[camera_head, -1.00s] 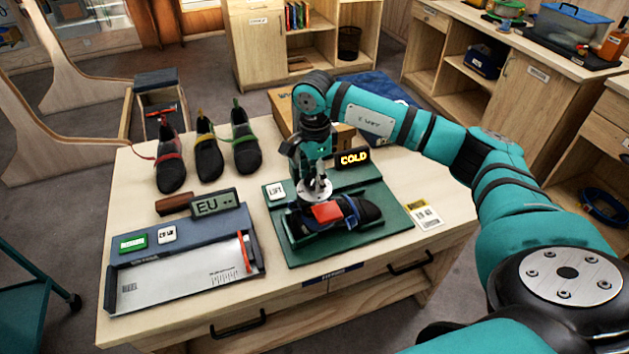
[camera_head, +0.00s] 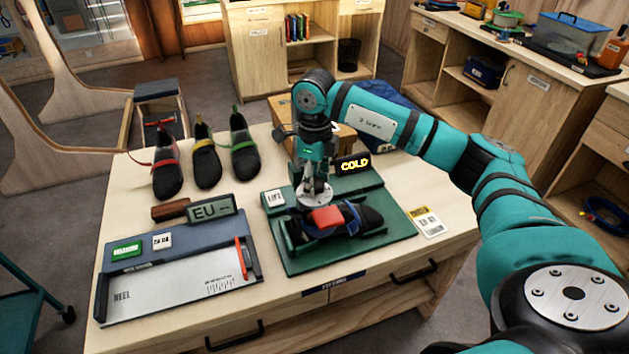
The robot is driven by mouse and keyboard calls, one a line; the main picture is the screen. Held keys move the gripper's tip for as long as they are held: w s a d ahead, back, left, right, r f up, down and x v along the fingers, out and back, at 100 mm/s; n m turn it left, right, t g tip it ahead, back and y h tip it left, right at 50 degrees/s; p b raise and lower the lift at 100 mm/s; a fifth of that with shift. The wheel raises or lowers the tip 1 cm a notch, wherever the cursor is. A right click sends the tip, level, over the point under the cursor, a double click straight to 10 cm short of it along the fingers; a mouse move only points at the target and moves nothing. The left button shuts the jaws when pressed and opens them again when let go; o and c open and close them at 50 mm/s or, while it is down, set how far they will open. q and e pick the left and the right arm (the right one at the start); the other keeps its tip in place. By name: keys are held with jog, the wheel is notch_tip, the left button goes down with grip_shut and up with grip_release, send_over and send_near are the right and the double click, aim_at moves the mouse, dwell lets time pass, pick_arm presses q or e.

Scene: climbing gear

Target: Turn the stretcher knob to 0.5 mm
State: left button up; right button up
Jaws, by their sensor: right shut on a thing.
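The stretcher knob (camera_head: 313,196) is a pale round disc at the stretcher, just behind the shoe. My right gripper (camera_head: 316,181) points down from above and is shut on the knob. The stretcher's green base (camera_head: 395,243) carries a dark shoe (camera_head: 366,217) with a red block (camera_head: 325,219) on it. A display (camera_head: 353,165) at the back of the stretcher reads COLD. The knob's scale marks are too small to read. My left gripper is not in view.
A blue-grey measuring tray (camera_head: 160,294) with an EU display (camera_head: 211,209) is at left. Several climbing shoes, one with a green loop (camera_head: 243,152), stand at the back left. A small card (camera_head: 429,221) lies right of the stretcher.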

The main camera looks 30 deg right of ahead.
jog(key=shift+f+m, duration=0.1)
jog(key=shift+m, duration=0.3)
jog(key=o, duration=0.8)
jog(key=shift+o, duration=0.2)
notch_tip(320, 180, up, 12)
jog(key=shift+a, duration=0.1)
dwell(0.4)
